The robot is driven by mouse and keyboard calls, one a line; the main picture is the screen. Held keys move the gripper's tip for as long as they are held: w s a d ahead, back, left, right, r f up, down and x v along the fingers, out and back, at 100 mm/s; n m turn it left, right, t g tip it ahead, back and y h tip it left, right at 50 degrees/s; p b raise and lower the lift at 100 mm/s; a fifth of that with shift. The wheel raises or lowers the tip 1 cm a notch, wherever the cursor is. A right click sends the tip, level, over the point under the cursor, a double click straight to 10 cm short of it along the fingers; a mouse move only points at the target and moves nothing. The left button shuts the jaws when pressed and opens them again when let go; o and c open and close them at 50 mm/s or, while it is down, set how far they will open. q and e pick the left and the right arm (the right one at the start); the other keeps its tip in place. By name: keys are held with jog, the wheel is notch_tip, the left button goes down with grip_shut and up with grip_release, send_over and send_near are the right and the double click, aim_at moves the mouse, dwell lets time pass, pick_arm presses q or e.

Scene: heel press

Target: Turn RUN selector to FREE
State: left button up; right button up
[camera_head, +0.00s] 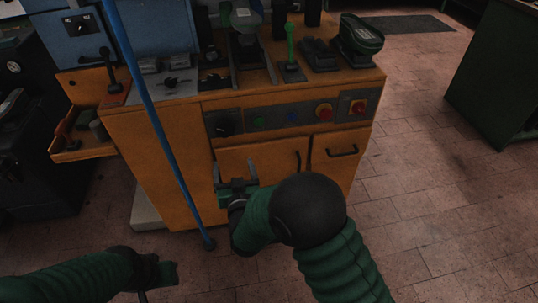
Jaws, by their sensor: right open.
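A black rotary knob (222,129) sits at the left end of the dark control strip on the orange machine's front. Other rotary knobs show on the machine top (170,83) and on the blue box (81,26). The labels are too small to read, so I cannot tell which is the RUN selector or where it points. My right gripper (237,184) is open and empty, in front of the cabinet doors, below the strip and apart from the knobs. My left gripper (165,272) is low at the bottom left, away from the machine; its fingers are unclear.
The orange machine (160,150) carries a green lever (290,45) and a green-topped device (360,36). Red buttons (325,112) sit right on the strip. A blue pole (160,125) stands before the machine's left side. The tiled floor at right is open; a green cabinet (500,80) stands beyond.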

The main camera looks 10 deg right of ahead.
jog(key=a+t+h, duration=0.1)
jog(key=b, duration=0.3)
send_near(225, 131)
jog(key=w+d, duration=0.1)
jog(key=w, duration=0.5)
jog(key=w+a+b, duration=0.1)
jog(key=w, duration=0.1)
jog(key=shift+w+f, duration=0.2)
jog(key=shift+w, duration=0.05)
jog(key=shift+w+a+r, duration=0.1)
jog(key=shift+w+a, duration=0.1)
jog(key=shift+w, duration=0.2)
jog(key=shift+d, duration=0.4)
jog(key=shift+c, duration=1)
jog(key=shift+a, duration=0.2)
jog(key=c, duration=0.9)
pick_arm(q)
jog(key=s+x, duration=0.1)
jog(key=x, duration=0.5)
jog(key=shift+s+a+f, duration=0.2)
jog(key=shift+a+f, duration=0.05)
jog(key=shift+a, duration=0.1)
pick_arm(e)
jog(key=shift+c, duration=1.3)
